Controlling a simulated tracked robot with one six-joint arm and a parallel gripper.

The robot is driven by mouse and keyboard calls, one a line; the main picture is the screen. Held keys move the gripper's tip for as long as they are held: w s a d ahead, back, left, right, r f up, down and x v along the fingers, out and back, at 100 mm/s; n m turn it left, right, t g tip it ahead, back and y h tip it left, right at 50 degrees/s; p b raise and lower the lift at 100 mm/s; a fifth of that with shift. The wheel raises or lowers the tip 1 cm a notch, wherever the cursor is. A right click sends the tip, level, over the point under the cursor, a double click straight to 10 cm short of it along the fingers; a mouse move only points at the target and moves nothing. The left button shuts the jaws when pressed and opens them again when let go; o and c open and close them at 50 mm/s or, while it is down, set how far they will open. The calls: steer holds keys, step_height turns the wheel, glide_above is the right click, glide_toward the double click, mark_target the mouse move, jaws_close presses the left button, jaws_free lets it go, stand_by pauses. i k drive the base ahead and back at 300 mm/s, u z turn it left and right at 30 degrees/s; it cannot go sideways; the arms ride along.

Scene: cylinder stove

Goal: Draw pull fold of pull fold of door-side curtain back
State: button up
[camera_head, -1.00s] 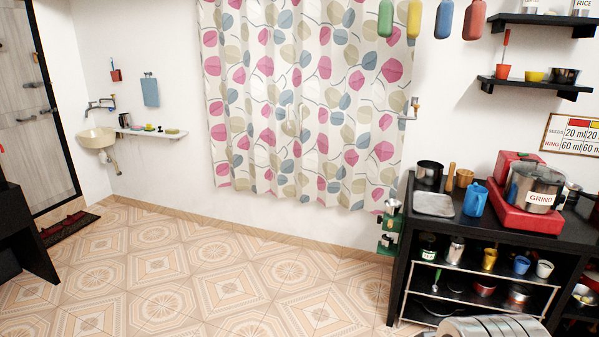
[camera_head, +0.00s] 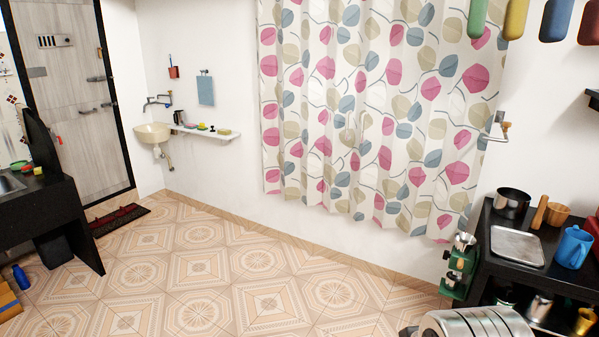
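A white curtain (camera_head: 330,95) with pink, grey-blue and beige leaf shapes hangs closed across the back wall. Its left edge (camera_head: 270,120) is the side toward the grey door (camera_head: 85,110). A small pale shape (camera_head: 350,128), perhaps a pull fold, shows near the middle of the curtain; I cannot tell it clearly from the cloth. My gripper is not in view. A ribbed silver part at the bottom edge, right of centre, seems to be my arm, well apart from the curtain.
Tiled floor (camera_head: 200,265) is open before the curtain. A black counter (camera_head: 490,262) with a pot (camera_head: 512,203), tray (camera_head: 517,246) and blue jug (camera_head: 572,247) stands right. A washbasin (camera_head: 153,134) and narrow shelf (camera_head: 205,131) are left.

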mark_target(349, 16)
steer(key=u, duration=0.35)
steer(key=i, duration=3.65)
steer(key=z, duration=0.3)
